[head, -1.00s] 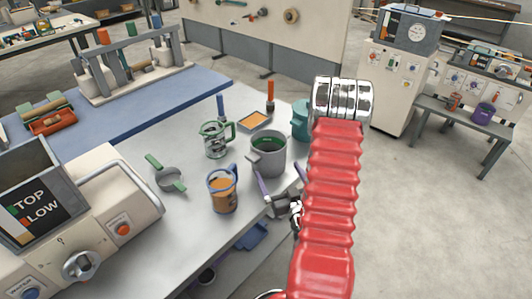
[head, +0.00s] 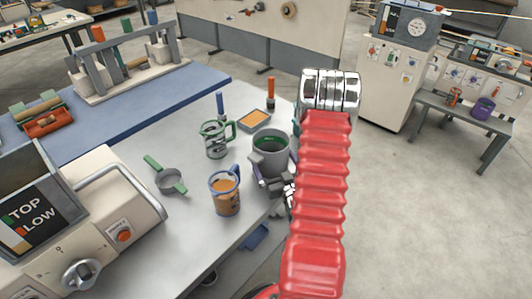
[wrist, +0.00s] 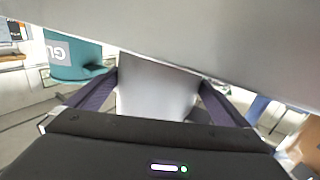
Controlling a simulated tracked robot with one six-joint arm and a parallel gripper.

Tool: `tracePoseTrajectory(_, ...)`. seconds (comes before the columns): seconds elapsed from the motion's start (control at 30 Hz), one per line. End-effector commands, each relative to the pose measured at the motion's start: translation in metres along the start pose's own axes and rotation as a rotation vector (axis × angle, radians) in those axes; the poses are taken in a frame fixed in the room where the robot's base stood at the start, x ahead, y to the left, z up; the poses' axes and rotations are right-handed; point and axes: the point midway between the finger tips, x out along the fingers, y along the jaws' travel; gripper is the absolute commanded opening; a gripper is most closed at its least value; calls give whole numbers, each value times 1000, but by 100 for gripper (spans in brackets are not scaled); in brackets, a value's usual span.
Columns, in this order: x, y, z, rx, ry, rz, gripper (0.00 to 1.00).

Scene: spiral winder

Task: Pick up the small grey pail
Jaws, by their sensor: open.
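The small grey pail (head: 271,156), with dark green inside, stands upright near the right edge of the grey table. My gripper (head: 274,168) is at the pail's near side, its purple fingers open on either side of the wall. In the wrist view the pail's grey wall (wrist: 157,92) fills the space between the two fingers of my gripper (wrist: 159,82). The fingertips are close to the wall; I cannot tell whether they touch it. My red arm covers the area right of the pail.
An orange-filled mug (head: 224,193) stands close in front-left of the pail. A teal container (wrist: 75,58) shows beside the pail in the wrist view.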

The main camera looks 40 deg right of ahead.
Motion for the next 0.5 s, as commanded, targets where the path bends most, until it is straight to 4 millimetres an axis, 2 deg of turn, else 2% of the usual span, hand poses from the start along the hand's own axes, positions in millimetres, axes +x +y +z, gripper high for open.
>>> tracePoseTrajectory(0.17, 6, 7, 0, 0, 0, 7, 100)
tracePoseTrajectory(0.5, 6, 7, 0, 1, 0, 8, 100)
